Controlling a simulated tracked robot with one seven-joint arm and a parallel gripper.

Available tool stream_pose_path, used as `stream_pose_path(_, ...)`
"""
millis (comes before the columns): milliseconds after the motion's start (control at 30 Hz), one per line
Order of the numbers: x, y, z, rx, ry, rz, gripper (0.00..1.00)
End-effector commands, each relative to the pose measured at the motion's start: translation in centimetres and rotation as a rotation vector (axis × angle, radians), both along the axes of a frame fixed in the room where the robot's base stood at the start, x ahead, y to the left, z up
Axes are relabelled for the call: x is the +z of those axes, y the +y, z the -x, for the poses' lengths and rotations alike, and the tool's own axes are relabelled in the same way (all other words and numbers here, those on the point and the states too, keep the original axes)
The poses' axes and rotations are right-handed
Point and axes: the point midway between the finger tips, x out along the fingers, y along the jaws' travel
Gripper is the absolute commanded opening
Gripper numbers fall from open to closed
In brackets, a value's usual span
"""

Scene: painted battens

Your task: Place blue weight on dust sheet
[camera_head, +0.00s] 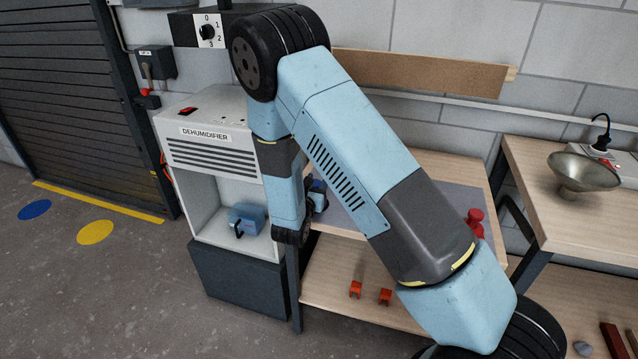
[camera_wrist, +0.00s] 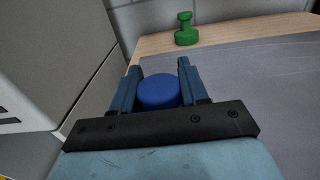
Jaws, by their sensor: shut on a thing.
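The blue weight shows in the wrist view (camera_wrist: 159,92) as a round blue top between the two fingers of my gripper (camera_wrist: 158,72), which is shut on it. The dust sheet is a flat grey sheet on the wooden table; it shows in the wrist view (camera_wrist: 255,75) and in the head view (camera_head: 440,203). My gripper is at the left end of the table, near the sheet's left edge. In the head view my arm hides most of the gripper and weight. Whether the weight's underside touches anything is hidden.
A green weight (camera_wrist: 186,30) stands at the table's back edge. A red weight (camera_head: 474,222) stands at the right of the table. The white dehumidifier (camera_head: 205,130) rises close on the left. Two orange pieces (camera_head: 385,296) lie on the lower shelf.

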Motion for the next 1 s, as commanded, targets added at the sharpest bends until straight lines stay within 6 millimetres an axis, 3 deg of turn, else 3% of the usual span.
stream_pose_path(300, -0.1, 0.0, 0.0, -0.001, -0.004, -0.001, 0.00)
stream_pose_path(333, -0.2, 0.0, 0.0, 0.000, -0.001, -0.001, 0.45)
stream_pose_path(600, -0.1, 0.0, 0.0, 0.000, -0.001, -0.001, 0.69)
stream_pose_path(867, 0.0, 0.0, 0.0, 0.000, -0.001, -0.001, 0.69)
stream_pose_path(1000, 0.0, 0.4, 1.0, 0.001, 0.000, -0.001, 0.69)
